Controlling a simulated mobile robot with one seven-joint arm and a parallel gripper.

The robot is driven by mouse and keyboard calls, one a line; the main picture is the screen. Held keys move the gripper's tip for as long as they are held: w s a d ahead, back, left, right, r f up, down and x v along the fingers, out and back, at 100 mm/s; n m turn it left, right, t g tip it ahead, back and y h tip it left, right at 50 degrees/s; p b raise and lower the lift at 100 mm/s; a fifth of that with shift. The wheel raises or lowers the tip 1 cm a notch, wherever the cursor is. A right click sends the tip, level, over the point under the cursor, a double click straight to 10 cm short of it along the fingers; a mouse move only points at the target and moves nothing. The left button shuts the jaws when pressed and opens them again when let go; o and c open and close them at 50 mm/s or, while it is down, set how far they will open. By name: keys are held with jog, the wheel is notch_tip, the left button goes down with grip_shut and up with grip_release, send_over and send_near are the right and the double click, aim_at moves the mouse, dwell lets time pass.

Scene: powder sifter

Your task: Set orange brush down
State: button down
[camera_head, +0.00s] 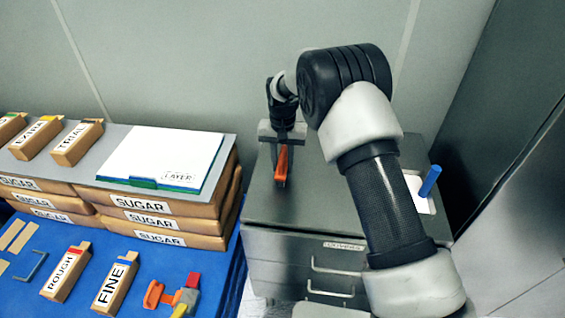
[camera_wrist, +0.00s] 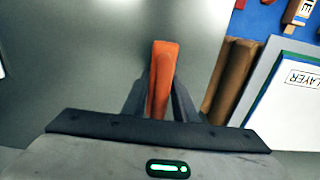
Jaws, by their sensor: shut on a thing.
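The orange brush (camera_head: 282,163) is in my gripper (camera_head: 283,150), over the grey top of the drawer cabinet (camera_head: 265,205). In the wrist view the orange brush (camera_wrist: 161,75) stands out between the two dark fingers of my gripper (camera_wrist: 160,95), which are shut on it. The cabinet top (camera_wrist: 95,60) fills most of the background there. I cannot tell whether the brush touches the cabinet top. The brush's lower end is hard to make out.
ROUGH (camera_head: 66,274) and FINE (camera_head: 116,284) blocks lie on a blue surface. A blue-handled item (camera_head: 430,181) is at the cabinet's right. The cabinet top's front left is clear.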

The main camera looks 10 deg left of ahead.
jog(key=shift+f, duration=0.2)
jog(key=c, duration=1.4)
grip_release()
jog(key=shift+r, duration=0.1)
notch_tip(320, 180, up, 12)
jog(key=shift+r, duration=0.25)
